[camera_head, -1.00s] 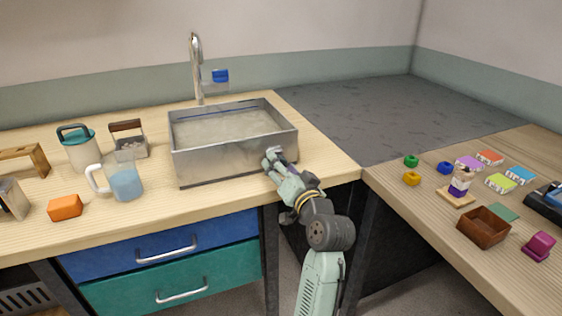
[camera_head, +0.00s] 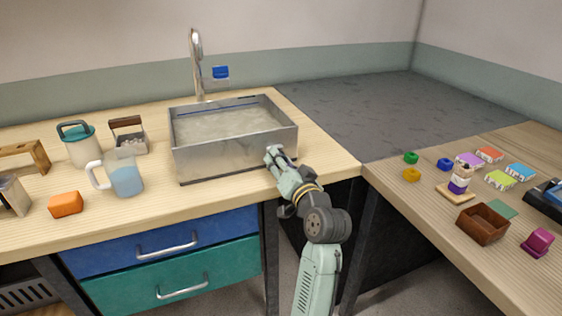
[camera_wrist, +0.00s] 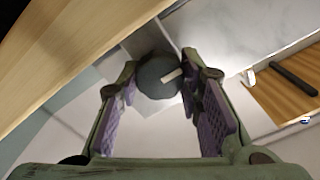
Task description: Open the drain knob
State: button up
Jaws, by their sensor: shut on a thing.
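The drain knob (camera_wrist: 153,80) is a dark round knob with a pale bar mark, seen in the wrist view between my fingertips. My gripper (camera_wrist: 160,82) is shut on it, one purple-padded finger on each side. In the head view my gripper (camera_head: 274,155) is at the front right of the metal sink basin (camera_head: 218,158), and it hides the knob there. The basin stands on the wooden counter and holds cloudy liquid. A tall metal faucet (camera_head: 195,60) with a blue handle (camera_head: 221,72) rises behind it.
A blue pitcher (camera_head: 124,176), an orange block (camera_head: 65,204) and a teal-lidded jar (camera_head: 80,147) stand left of the basin. Drawers lie below the counter. A second table at right holds a brown box (camera_head: 484,224) and several small colored items.

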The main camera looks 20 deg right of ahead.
jog(key=shift+c, duration=1.1)
jog(key=n+b, duration=0.2)
jog(key=b, duration=0.1)
jog(key=shift+f+n, duration=0.15)
jog(key=shift+n, duration=0.25)
jog(key=n+b, duration=0.5)
jog(key=n, duration=0.1)
jog(key=shift+a, duration=0.1)
jog(key=n+b, duration=0.4)
jog(key=shift+n, duration=0.4)
jog(key=shift+n+b, duration=1.6)
jog(key=shift+n, duration=0.6)
